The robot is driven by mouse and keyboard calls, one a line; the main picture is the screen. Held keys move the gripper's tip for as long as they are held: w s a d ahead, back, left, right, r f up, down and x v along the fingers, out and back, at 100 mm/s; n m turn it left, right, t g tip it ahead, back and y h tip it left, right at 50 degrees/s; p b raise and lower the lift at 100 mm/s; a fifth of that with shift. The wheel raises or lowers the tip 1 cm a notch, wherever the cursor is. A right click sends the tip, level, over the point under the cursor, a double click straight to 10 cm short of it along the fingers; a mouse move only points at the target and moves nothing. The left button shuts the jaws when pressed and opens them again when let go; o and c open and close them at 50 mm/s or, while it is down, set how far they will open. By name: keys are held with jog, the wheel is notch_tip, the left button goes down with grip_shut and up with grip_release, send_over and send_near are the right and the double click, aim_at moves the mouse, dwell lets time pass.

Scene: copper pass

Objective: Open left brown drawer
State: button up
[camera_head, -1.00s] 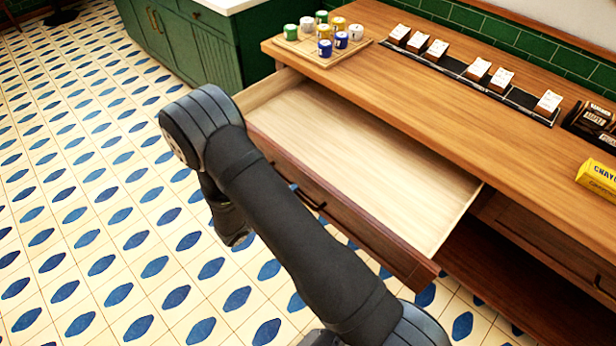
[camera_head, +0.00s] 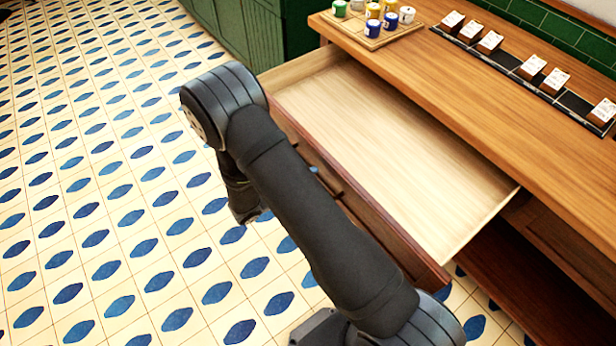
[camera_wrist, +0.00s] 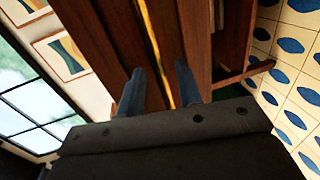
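The left brown drawer (camera_head: 400,150) is pulled far out from under the wooden counter in the head view. Its pale interior is bare. Its dark bar handle (camera_head: 335,182) is on the brown front, partly hidden by my arm. My gripper is beyond the drawer front, on the floor side, mostly hidden behind my arm in the head view. In the wrist view my gripper (camera_wrist: 160,88) shows two fingers spread apart with a gap between them, facing brown wood panels. I see nothing held between them. I cannot tell whether a finger touches the wood.
A wooden tray (camera_head: 345,36) with several coloured canisters stands at the counter's back left. A dark rack (camera_head: 510,68) with several labelled blocks runs along the back. Green cabinets (camera_head: 290,40) stand beyond the counter. The tiled floor (camera_head: 100,200) left of the drawer is clear.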

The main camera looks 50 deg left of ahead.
jog(key=v, duration=1.7)
jog(key=shift+s, duration=0.2)
jog(key=x, duration=1.7)
jog(key=shift+w, duration=0.25)
jog(key=v, duration=1.7)
jog(key=shift+s, duration=0.25)
